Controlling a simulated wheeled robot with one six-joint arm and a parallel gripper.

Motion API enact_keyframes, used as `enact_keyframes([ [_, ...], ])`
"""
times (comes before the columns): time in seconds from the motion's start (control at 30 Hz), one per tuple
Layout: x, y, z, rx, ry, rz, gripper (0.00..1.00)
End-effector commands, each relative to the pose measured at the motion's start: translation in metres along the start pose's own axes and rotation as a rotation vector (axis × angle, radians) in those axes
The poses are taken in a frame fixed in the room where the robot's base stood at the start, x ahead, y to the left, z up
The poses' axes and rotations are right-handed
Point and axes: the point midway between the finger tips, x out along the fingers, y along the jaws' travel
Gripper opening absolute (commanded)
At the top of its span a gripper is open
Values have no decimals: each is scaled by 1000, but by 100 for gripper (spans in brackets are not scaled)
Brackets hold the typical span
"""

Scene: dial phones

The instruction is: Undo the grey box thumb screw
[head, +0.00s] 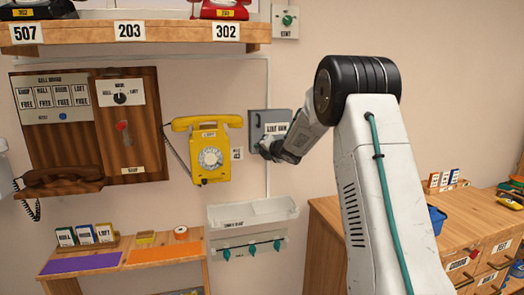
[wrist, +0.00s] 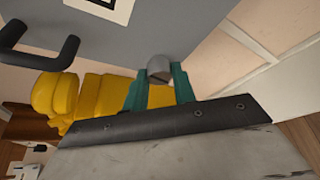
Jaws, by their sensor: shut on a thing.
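The grey box (head: 268,122) labelled "LINE BOX" is on the wall right of the yellow phone (head: 207,148). My gripper (head: 268,150) is at the box's lower edge in the head view, and my arm hides part of that area. In the wrist view the box's grey face (wrist: 195,30) fills the top. There the teal fingers of my gripper (wrist: 160,88) are shut on a small grey rounded knob, the thumb screw (wrist: 159,68). The screw's threads and base are hidden. A dark handle (wrist: 45,42) stands out at the left of the wrist view.
The yellow phone is close on the left of the box. A clear tray (head: 252,212) with a rail of teal knobs (head: 250,248) is on the wall below. A wooden cabinet (head: 325,215) stands at the lower right. A shelf (head: 140,37) with phones is above left.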

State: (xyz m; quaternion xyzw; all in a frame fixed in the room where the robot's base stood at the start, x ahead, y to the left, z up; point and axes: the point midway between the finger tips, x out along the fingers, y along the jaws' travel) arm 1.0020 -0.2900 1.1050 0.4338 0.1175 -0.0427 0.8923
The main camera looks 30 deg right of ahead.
Motion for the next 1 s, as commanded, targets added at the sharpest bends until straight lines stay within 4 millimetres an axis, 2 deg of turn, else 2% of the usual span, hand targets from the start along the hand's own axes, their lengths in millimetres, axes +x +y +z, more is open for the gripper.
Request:
enact_keyframes([
  [0.5,0,2,-2,-381,2,-159,4],
  [1.0,0,2,-2,-508,1,-212,4],
])
